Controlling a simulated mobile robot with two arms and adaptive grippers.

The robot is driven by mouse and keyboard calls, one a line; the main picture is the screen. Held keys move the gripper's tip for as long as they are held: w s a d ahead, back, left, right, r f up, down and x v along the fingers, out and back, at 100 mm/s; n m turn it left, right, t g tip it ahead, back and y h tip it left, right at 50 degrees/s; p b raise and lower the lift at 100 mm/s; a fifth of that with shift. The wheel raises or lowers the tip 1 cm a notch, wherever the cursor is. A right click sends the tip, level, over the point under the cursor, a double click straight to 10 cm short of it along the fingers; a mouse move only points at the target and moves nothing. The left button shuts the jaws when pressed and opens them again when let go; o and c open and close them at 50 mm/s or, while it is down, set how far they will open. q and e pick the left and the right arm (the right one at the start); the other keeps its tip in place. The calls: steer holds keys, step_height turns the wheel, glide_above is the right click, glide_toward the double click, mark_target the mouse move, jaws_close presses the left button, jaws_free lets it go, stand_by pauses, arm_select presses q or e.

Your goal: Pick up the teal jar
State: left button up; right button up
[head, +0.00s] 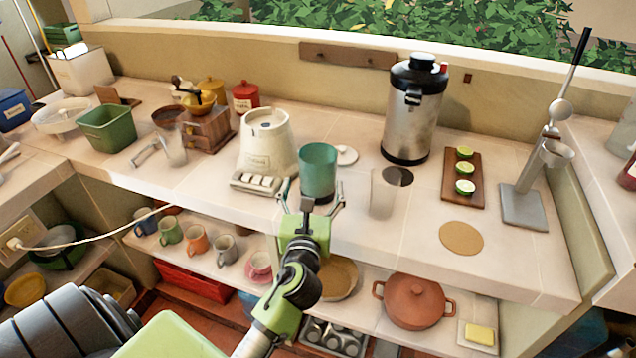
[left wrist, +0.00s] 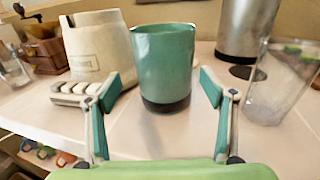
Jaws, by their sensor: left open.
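The teal jar (head: 318,172) is a green-teal cylinder with a dark base, standing upright near the counter's front edge. In the left wrist view the jar (left wrist: 165,65) stands straight ahead, beyond the two fingers. My left gripper (head: 309,204) is open, just in front of the jar, with its fingers spread to either side. In the left wrist view the gripper (left wrist: 160,95) shows nothing between its fingertips; the jar looks a little beyond them. I cannot tell the exact gap. My right gripper is not in view.
A cream blender base (head: 268,140) stands close left of the jar. A clear glass (head: 384,192) stands close right. A steel urn (head: 412,115) and a board with limes (head: 478,180) are farther right. A shelf below holds mugs and a lidded pot (head: 414,302).

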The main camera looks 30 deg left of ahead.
mark_target(319, 161)
arm_select(q)
steer(key=x, duration=0.5)
steer(key=shift+w+d+p, duration=0.25)
steer(key=shift+w+p, duration=0.1)
steer(key=shift+r, duration=0.1)
steer(key=c, duration=1.6)
